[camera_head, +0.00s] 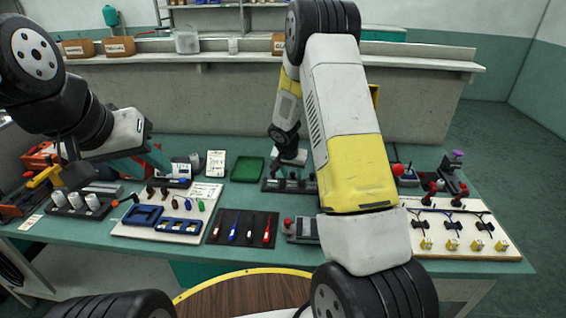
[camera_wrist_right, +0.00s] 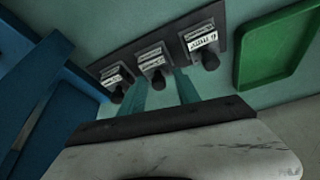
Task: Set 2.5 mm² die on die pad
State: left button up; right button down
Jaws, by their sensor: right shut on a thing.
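Three grey dies with white labels and black knobs sit in a row on a dark rack (camera_wrist_right: 228,30) in the right wrist view: a left die (camera_wrist_right: 115,76), a middle die (camera_wrist_right: 152,60) and a right die (camera_wrist_right: 199,39). The labels are too small to read surely. My right gripper (camera_wrist_right: 160,88) has its teal fingers on either side of the middle die's knob and is shut on it. In the head view this gripper (camera_head: 289,157) is at the rack (camera_head: 270,186), partly hidden by my arm. My left gripper (camera_head: 145,160) hangs over the left of the table. I cannot identify the die pad.
A green tray (camera_head: 247,169) lies beside the rack. A blue object (camera_wrist_right: 40,75) stands at the other side in the wrist view. A dark mat (camera_head: 242,227) with screwdrivers and a white board (camera_head: 465,232) with switches lie nearer the front. My right arm hides the table's middle right.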

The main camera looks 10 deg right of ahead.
jog(key=c, duration=0.6)
grip_release()
jog(key=shift+c, duration=0.2)
jog(key=shift+r, duration=3.75)
jog(key=shift+r, duration=0.1)
